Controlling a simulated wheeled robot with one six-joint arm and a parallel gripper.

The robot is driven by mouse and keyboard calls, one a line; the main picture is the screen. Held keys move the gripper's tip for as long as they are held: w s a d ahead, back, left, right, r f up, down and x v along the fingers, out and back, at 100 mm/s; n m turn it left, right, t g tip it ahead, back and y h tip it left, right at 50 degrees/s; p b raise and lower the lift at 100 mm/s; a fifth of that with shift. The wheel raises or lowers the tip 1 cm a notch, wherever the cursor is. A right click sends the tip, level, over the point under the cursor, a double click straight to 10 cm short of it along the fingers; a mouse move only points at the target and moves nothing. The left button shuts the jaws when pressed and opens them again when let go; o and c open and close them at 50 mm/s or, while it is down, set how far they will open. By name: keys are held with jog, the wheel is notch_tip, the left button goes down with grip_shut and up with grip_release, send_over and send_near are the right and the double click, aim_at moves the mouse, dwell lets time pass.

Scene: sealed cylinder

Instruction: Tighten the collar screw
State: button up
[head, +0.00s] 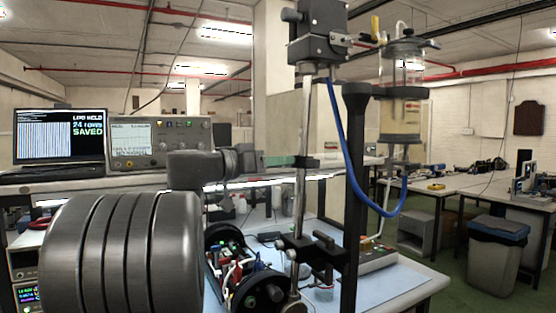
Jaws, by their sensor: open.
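A bright metal rod (306,130) stands upright left of the post. A small dark collar (306,162) sits partway up the rod, and a black clamp (312,250) with a knob is lower down. I cannot make out which screw is the collar screw or how tight it is. I cannot make out my gripper's fingers in this view.
A large ribbed metal cylinder (120,250) fills the lower left. A black housing with coloured wires (245,272) lies on the bench. A blue hose (340,150) hangs in a loop beside the black post (355,200). A grey bin (497,255) stands on the right.

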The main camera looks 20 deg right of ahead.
jog(key=shift+d, duration=0.25)
jog(key=c, duration=1)
